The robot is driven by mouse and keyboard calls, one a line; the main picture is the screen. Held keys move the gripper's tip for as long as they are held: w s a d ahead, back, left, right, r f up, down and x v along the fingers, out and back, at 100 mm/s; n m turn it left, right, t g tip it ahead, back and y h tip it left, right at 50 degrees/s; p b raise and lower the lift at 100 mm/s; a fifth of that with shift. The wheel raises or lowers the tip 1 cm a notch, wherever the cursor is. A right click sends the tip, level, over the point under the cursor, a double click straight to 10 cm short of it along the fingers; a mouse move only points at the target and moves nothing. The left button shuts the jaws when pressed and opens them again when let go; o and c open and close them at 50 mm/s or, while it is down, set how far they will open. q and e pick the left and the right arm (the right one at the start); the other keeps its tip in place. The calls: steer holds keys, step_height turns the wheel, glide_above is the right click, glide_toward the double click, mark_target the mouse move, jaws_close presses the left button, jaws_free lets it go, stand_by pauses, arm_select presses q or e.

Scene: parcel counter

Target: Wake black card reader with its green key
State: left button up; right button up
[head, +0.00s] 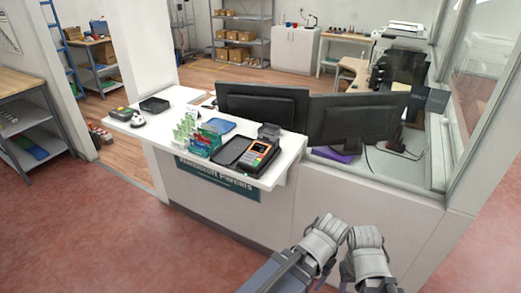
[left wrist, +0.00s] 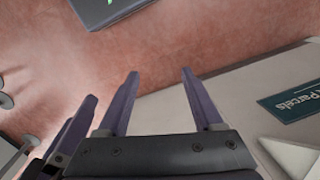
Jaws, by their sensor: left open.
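A dark card reader (head: 258,153) with a small screen, keypad and orange trim sits at the right front of the white counter top, beside a black tray. Its green key is too small to make out. Another small dark device (head: 121,113) with a coloured top lies at the counter's far left end; I cannot tell its type. My left gripper (left wrist: 160,78) shows in the left wrist view with its two fingers apart and nothing between them, over the red floor and beside the counter front. In the head view my arms are low in front of the counter, and no right gripper fingers show.
Leaflet holders (head: 189,131), a blue pad (head: 217,126), a white handheld device (head: 138,121) and a black tray (head: 155,104) share the counter top (head: 185,95). Two monitors (head: 262,104) stand behind the reader. The red floor (head: 110,225) left of my arms is clear.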

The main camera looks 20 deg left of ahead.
arm_select(q)
steer(key=shift+c, duration=0.2)
jaws_close()
stand_by(0.5)
stand_by(1.1)
